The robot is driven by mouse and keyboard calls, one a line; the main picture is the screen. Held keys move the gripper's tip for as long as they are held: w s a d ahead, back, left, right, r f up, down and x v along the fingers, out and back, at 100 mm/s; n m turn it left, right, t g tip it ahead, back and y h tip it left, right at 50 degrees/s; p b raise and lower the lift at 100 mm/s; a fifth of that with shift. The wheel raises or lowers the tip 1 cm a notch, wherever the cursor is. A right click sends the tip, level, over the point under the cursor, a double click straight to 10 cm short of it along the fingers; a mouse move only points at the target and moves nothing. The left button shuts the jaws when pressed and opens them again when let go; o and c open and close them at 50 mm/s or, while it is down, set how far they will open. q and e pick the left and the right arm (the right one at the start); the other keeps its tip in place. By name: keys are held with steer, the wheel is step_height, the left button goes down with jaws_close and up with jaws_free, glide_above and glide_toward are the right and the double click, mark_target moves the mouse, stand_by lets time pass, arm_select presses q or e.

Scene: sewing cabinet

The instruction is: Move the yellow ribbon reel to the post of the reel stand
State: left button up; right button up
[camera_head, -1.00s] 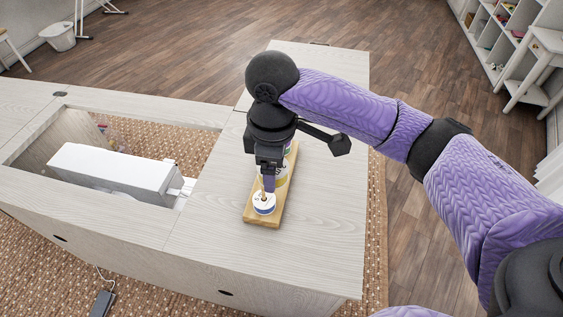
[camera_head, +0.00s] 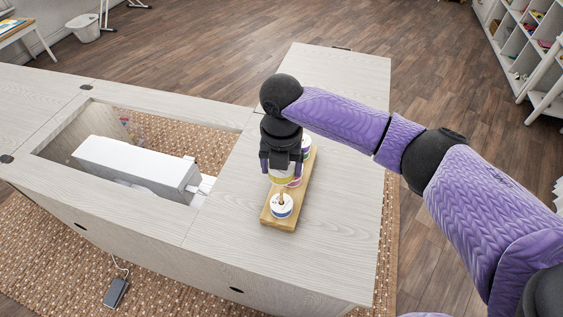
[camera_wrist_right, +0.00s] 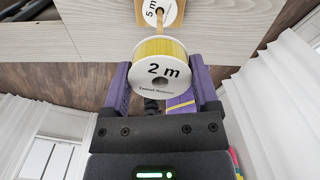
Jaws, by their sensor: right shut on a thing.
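The yellow ribbon reel (camera_head: 281,179) has a white face marked "2 m" and shows large in the right wrist view (camera_wrist_right: 160,75). My right gripper (camera_head: 279,168) is shut on it, with a purple finger on either side. The reel stand (camera_head: 271,222) is a wooden board on the cabinet top. At its near end a wooden post (camera_head: 281,199) rises through a white reel (camera_head: 282,209), marked "5 m" in the wrist view (camera_wrist_right: 152,13). The yellow reel is close to this post; whether they touch is unclear. My left gripper is out of view.
A pink-edged reel (camera_head: 295,183) and a green-edged reel (camera_head: 307,142) stand farther back on the board, partly hidden by my gripper. A white sewing machine (camera_head: 135,163) lies in the cabinet opening at left. The cabinet top (camera_head: 345,200) right of the stand is clear.

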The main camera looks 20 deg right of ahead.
mark_target(282, 188)
step_height(282, 188, down, 3)
steer(key=shift+f+b, duration=0.2)
steer(key=shift+b, duration=1.05)
steer(key=shift+r+p, duration=0.3)
steer(key=shift+r, duration=0.05)
steer(key=shift+f, duration=0.75)
steer(key=shift+f, duration=0.2)
steer(key=shift+f+b, duration=0.7)
steer(key=shift+f, duration=0.65)
steer(key=o, duration=1.1)
